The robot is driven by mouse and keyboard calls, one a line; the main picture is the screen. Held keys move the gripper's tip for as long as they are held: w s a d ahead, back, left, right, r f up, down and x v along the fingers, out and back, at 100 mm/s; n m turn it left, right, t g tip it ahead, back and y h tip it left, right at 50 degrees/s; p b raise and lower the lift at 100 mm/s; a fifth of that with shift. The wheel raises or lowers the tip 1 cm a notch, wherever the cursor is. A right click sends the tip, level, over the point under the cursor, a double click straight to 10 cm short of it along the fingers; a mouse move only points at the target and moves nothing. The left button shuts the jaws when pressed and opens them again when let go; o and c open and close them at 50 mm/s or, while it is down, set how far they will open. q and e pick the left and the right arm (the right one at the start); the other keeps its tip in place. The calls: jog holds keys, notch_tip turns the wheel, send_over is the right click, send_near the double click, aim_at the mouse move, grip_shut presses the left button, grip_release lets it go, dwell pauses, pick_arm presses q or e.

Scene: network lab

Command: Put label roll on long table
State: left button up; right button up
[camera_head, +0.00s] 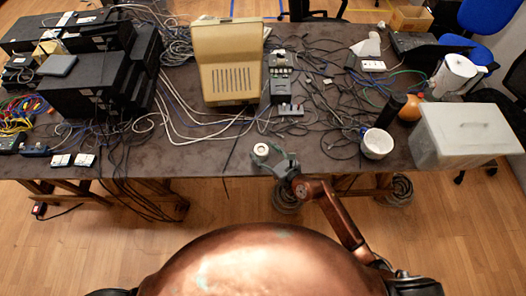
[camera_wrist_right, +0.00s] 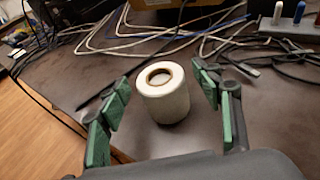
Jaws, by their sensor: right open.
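The label roll (camera_wrist_right: 163,97) is a white cylinder with a brown-rimmed hole on top. It stands upright on the long table (camera_head: 205,165), near its front edge. In the head view the roll (camera_head: 261,150) sits just beyond my right gripper (camera_head: 276,160). In the right wrist view my right gripper (camera_wrist_right: 163,93) is open, with one green-padded finger on each side of the roll. Gaps show between the fingers and the roll. My left gripper is not in view.
Cables run behind the roll. A beige monitor (camera_head: 230,60) stands at the back, black equipment (camera_head: 100,75) at the left. A white cup (camera_head: 377,143) and a white lidded box (camera_head: 464,134) stand at the right. The front left-middle tabletop is fairly clear.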

jog(key=shift+r, duration=0.2)
jog(key=p+v, duration=0.1)
jog(key=v, duration=1.1)
jog(key=shift+p, duration=0.35)
